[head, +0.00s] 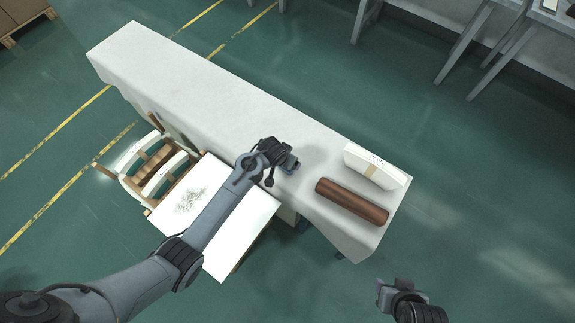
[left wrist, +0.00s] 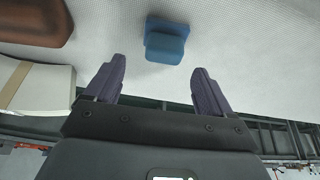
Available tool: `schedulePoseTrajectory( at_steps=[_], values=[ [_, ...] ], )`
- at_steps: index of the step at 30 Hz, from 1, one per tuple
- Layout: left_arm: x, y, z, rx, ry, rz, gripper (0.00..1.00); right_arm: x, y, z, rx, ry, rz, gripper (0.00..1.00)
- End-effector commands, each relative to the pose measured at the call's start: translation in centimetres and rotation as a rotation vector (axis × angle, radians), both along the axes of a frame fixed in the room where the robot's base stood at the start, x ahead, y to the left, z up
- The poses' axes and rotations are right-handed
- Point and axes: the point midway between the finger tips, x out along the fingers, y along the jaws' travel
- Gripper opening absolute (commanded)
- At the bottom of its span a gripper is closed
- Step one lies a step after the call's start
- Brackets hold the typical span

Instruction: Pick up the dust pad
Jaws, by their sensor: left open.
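The dust pad, a blue block with a wider base (left wrist: 167,42), lies on the white-covered table in the left wrist view. In the head view I cannot make it out; my left gripper (head: 291,164) appears to cover it. In the left wrist view my left gripper (left wrist: 158,68) is open, its two dark fingers apart, with the pad just beyond the fingertips and roughly between them. No contact with the pad shows. My right gripper (head: 383,290) hangs off the table at lower right in the head view; its jaw gap is too small to read.
A brown roll (head: 351,201) and a white block with a tan band (head: 375,166) lie at the table's right end. A white panel with dark specks (head: 191,200) and a rack of curved white pieces (head: 151,168) stand at the near side. The table's (head: 190,80) far-left half is clear.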

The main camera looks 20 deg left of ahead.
Motion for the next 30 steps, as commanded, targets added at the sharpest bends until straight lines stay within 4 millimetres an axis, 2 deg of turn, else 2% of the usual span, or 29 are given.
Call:
schedulePoseTrajectory(
  at_steps=[13, 23, 24, 26, 30],
  values=[
    [1.4, 0.2, -4.6, 0.001, 0.001, -0.001, 0.83, 0.0, 0.0, -2.3, 0.000, 0.001, 0.001, 0.43],
    [1.7, 0.1, -5.0, 0.000, 0.000, -0.001, 0.83, 0.0, 0.0, -2.4, 0.000, 0.001, 0.000, 0.43],
    [1.7, 0.1, -5.0, 0.000, 0.000, 0.000, 0.81, 0.0, 0.0, -2.4, 0.000, 0.001, 0.000, 0.43],
    [1.7, 0.2, -5.0, 0.000, 0.000, 0.000, 0.72, 0.0, 0.0, -2.4, 0.000, 0.001, -0.001, 0.43],
    [1.7, 0.2, -5.0, 0.000, 0.001, 0.000, 0.51, 0.0, 0.0, -2.4, 0.001, 0.001, -0.002, 0.43]
  ],
)
